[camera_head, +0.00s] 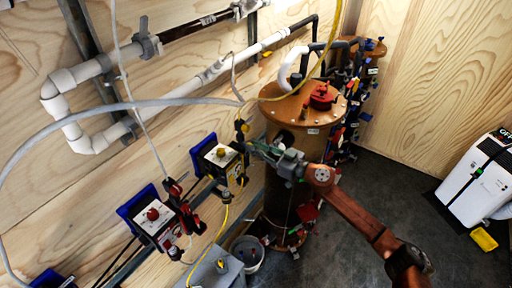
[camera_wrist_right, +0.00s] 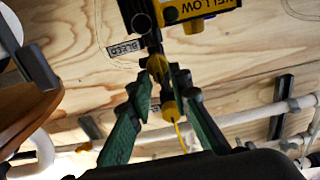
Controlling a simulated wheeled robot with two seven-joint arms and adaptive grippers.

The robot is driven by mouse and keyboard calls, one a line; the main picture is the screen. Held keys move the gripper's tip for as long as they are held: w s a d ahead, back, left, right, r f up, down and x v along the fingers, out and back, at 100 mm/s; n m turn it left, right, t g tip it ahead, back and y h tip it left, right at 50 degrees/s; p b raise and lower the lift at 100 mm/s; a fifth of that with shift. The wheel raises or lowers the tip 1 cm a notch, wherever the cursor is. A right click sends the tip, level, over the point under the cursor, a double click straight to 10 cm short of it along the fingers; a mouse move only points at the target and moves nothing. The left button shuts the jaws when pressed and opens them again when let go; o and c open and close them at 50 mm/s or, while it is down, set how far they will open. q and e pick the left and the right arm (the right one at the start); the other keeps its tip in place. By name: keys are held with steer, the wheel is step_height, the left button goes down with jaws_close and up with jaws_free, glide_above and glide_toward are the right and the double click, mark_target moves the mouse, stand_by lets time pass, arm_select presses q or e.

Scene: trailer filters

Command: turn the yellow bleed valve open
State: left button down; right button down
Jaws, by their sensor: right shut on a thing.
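The yellow bleed valve (camera_wrist_right: 157,66) sits on a dark pipe fitting beside a small BLEED label (camera_wrist_right: 125,48) in the right wrist view. My right gripper (camera_wrist_right: 161,78) has its green fingers on either side of the valve's yellow handle and is shut on it. In the head view, the right gripper (camera_head: 257,147) reaches in from the right to the yellow-marked unit (camera_head: 222,155) on the wall. The valve is small there and partly hidden by the fingers. My left gripper is out of view.
A brown cylindrical tank (camera_head: 296,106) with a red cap stands just behind my right gripper. A red-knobbed unit (camera_head: 153,215) is mounted lower left. White pipes (camera_head: 185,98) run along the plywood wall. A bucket (camera_head: 247,254) stands below.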

steer(key=n+p, duration=0.2)
steer(key=n, duration=0.1)
steer(key=n+p, duration=0.1)
steer(key=n, duration=0.1)
steer(key=shift+s+a, duration=0.2)
steer(key=shift+s, duration=0.05)
steer(key=n, duration=0.4)
steer(key=f+n, duration=0.1)
steer(key=n, duration=0.8)
steer(key=shift+s+a+f+b, duration=0.25)
steer(key=shift+s+f+b, duration=0.05)
steer(key=shift+s+b, duration=0.05)
